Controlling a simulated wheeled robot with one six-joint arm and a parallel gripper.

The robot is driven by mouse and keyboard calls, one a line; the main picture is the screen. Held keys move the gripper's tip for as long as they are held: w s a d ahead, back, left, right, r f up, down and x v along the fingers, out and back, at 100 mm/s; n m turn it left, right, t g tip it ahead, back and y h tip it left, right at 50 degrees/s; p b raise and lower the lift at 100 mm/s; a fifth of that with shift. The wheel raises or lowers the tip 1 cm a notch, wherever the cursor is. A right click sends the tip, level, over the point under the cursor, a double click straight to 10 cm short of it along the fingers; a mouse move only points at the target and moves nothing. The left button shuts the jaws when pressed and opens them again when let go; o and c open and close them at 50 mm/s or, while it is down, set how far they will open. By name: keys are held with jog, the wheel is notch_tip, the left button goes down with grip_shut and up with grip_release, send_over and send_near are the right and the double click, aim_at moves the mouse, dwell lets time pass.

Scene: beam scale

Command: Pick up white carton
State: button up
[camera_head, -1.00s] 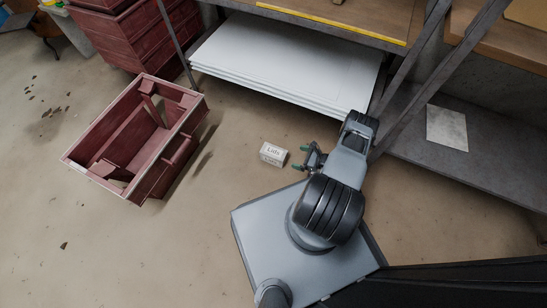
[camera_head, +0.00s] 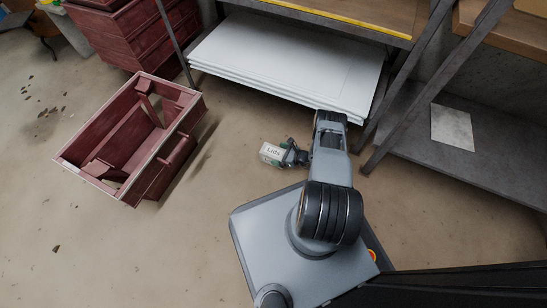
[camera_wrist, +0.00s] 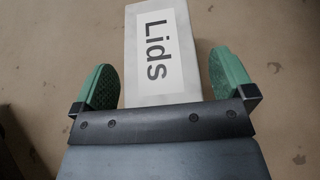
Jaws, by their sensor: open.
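The white carton (camera_head: 271,153) is a small box on the bare floor with a label reading "Lids". My gripper (camera_head: 284,155) is at its right end in the head view. In the wrist view the carton (camera_wrist: 158,50) lies between the two green fingertips of my gripper (camera_wrist: 168,80). The carton's near end is hidden behind the dark gripper body.
A dark red wooden crate (camera_head: 78,168) stands on the floor to the left. White panels (camera_head: 290,62) lie stacked on a low shelf behind the carton. Metal shelf posts (camera_head: 420,85) stand to the right of my arm. The floor between crate and carton is clear.

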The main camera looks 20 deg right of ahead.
jog(key=shift+a, duration=0.1)
jog(key=c, duration=1.1)
